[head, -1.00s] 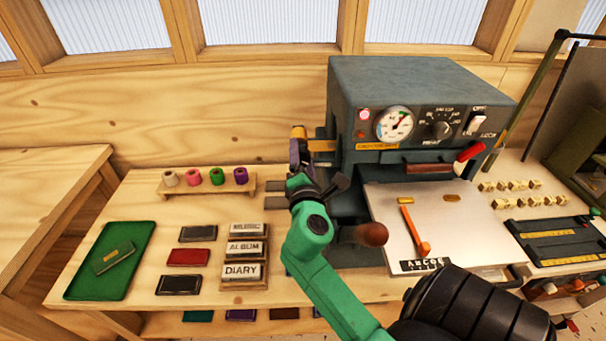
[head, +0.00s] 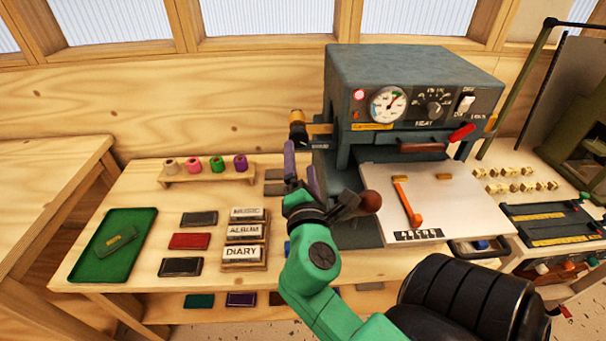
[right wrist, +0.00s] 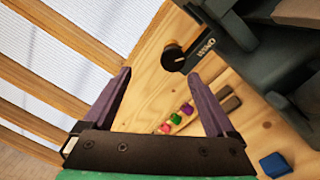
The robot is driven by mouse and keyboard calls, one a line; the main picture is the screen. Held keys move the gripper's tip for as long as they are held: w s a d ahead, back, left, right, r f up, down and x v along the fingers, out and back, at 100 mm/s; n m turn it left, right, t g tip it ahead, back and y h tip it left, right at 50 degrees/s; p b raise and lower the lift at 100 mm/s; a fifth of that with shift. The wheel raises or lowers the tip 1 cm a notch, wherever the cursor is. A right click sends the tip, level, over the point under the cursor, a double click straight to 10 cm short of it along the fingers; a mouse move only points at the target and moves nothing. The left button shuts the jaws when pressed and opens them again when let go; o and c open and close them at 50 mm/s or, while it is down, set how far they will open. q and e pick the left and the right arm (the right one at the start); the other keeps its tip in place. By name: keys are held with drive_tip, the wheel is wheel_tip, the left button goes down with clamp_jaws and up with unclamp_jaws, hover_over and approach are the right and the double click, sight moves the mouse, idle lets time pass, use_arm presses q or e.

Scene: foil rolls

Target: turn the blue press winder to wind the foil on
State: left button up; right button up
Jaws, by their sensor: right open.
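The dark blue-grey press (head: 410,85) stands at the back of the bench with its gauge and heat dial facing me. A gold-and-black roll end (head: 298,128) sticks out on its left side, and a gold strip (head: 320,128) runs from it towards the press. My left gripper is out of view.
Coloured foil rolls (head: 205,164) stand on a small rack to the left. A green tray (head: 112,258), ink-pad-like blocks (head: 188,241) and word plates (head: 244,254) lie in front. A brown-knobbed lever (head: 370,201) is close to my right wrist.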

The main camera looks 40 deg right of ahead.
drive_tip(key=v, duration=0.6)
drive_tip(key=shift+r, duration=0.2)
idle(0.6)
